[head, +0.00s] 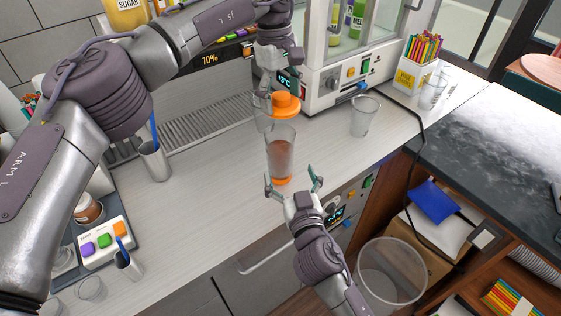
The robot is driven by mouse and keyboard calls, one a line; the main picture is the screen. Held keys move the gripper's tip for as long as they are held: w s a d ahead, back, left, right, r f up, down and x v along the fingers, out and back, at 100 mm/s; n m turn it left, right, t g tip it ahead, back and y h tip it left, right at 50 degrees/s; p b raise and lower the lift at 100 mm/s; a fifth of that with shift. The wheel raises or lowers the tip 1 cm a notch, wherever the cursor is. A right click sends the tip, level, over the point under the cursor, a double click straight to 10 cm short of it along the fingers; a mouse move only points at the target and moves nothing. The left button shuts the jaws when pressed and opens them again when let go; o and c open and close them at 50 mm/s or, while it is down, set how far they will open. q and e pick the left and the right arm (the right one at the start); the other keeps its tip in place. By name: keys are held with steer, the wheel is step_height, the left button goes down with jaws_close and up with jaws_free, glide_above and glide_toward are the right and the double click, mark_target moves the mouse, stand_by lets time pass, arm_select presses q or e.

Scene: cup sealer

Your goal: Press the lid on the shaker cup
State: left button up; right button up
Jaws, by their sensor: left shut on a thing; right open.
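The shaker cup (280,155) is tall and clear with brown liquid in its lower half and an orange base. It stands upright near the front edge of the counter.
A clear cup (365,117) stands to the right on the counter. A metal cup (154,161) holds a blue stick at left. A machine (340,75) stands behind, with a straw box (414,78) beside it. A large clear container (388,277) is at lower right.

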arm_select(q)
steer(key=shift+w+a+f, duration=0.25)
steer(key=shift+w+f, duration=0.1)
steer(key=shift+w, duration=0.3)
arm_select(e)
glide_toward(277, 136)
steer(key=shift+w+a+f, duration=0.1)
steer(key=shift+w+f, duration=0.05)
steer(key=shift+w, duration=0.45)
arm_select(q)
steer(key=shift+s, duration=0.1)
arm_select(e)
steer(key=x, duration=0.8)
arm_select(q)
steer(key=shift+d+r, duration=0.1)
steer(key=shift+s, duration=0.15)
arm_select(e)
steer(key=c, duration=1.6)
arm_select(q)
steer(key=shift+f, duration=2.45)
